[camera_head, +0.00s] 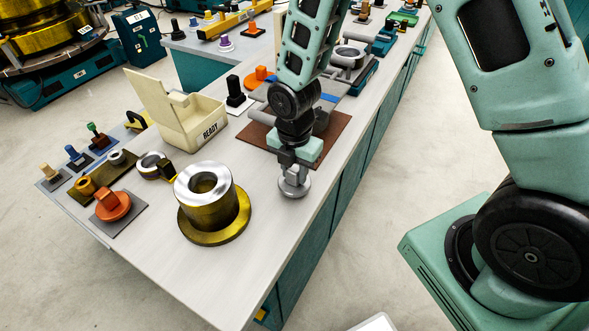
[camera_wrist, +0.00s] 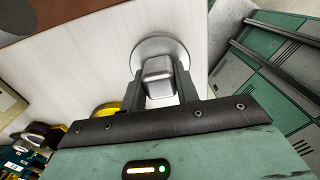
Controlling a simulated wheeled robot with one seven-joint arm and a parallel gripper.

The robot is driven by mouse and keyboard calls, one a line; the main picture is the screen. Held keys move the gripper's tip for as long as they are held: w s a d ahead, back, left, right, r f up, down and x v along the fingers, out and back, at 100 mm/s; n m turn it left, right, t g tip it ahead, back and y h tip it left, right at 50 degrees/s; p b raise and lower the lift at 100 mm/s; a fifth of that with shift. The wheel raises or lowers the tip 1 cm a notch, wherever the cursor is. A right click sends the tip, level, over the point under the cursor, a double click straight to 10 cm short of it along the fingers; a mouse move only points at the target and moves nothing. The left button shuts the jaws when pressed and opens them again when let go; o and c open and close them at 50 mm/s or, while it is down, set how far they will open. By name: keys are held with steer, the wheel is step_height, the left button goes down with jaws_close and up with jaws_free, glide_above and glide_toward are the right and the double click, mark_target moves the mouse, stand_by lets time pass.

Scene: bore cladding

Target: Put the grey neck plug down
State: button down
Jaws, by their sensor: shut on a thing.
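The grey neck plug (camera_head: 293,186) is a round grey disc with a block-shaped grip on top. My gripper (camera_head: 291,163) is shut on that grip, above the bench's right edge side. In the wrist view the plug's round base (camera_wrist: 160,48) shows beyond the fingers, and my gripper (camera_wrist: 158,85) has one finger on each side of the block. The plug looks upright over the pale bench top. I cannot tell whether its base touches the surface or hangs just above it.
A brass-flanged cylinder (camera_head: 209,200) with an open bore stands left of the plug. A cream box marked READY (camera_head: 196,119) stands behind it. A brown mat (camera_head: 331,137) lies behind my gripper. The bench top (camera_head: 262,224) is clear in front of the plug, toward its right edge.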

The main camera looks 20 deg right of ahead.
mark_target(294, 169)
steer(key=shift+f, duration=0.15)
steer(key=c, duration=1.1)
jaws_free()
steer(key=shift+o, duration=0.2)
step_height(294, 169, up, 11)
steer(key=s+a+r+m, duration=0.3)
steer(key=s+r+m, duration=0.1)
steer(key=s+m, duration=0.4)
steer(key=s+a+r+m, duration=0.3)
steer(key=s+m, duration=0.6)
steer(key=s, duration=0.3)
steer(key=shift+a+r+m+y, duration=0.15)
steer(key=shift+r+m+y, duration=0.15)
steer(key=shift+r, duration=0.15)
